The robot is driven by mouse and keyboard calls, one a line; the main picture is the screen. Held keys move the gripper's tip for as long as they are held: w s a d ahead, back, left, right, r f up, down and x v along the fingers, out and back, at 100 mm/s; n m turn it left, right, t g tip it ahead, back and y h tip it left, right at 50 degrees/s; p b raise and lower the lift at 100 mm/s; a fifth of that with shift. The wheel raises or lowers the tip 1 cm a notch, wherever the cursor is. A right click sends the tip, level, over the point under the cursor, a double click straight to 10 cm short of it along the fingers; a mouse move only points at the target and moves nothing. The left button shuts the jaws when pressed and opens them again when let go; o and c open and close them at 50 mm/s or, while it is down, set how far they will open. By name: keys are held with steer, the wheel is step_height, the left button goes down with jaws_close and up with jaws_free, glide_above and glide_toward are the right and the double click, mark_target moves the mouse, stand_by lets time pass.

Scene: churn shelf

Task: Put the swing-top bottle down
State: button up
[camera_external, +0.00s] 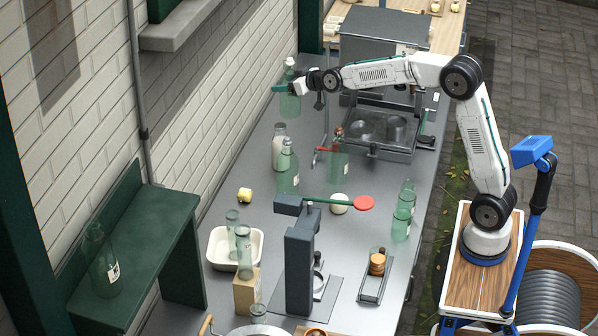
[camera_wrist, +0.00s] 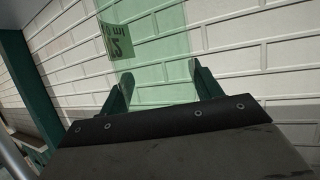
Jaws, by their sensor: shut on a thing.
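My gripper (camera_external: 283,88) is at the far end of the grey counter, near the white brick wall, shut on a green see-through bottle (camera_external: 290,105). The bottle looks upright. I cannot tell whether its base touches the counter. In the wrist view my gripper (camera_wrist: 157,88) has a green finger on each side of the bottle (camera_wrist: 150,45), with a label at its upper left. The bottle's top and base are outside that view. Similar green bottles stand on the counter, one near the middle (camera_external: 287,172) and one with a red top (camera_external: 339,160).
A pale bottle (camera_external: 279,150) stands nearer along the wall. A clear-sided box with metal cups (camera_external: 375,130) is right of my gripper. A green shelf (camera_external: 150,225) at the left holds a bottle (camera_external: 102,262).

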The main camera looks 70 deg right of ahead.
steer(key=w+d+f, duration=0.1)
steer(key=d+f, duration=0.2)
steer(key=f, duration=0.6)
steer(key=w+d+f+n+y, duration=0.1)
steer(key=d+f, duration=0.2)
steer(key=f, duration=0.7)
steer(key=shift+w+t+y, duration=0.2)
steer(key=shift+t+y, duration=0.1)
steer(key=shift+f, duration=0.1)
steer(key=o, duration=1.2)
steer(key=v, duration=1.2)
steer(key=shift+r, duration=0.25)
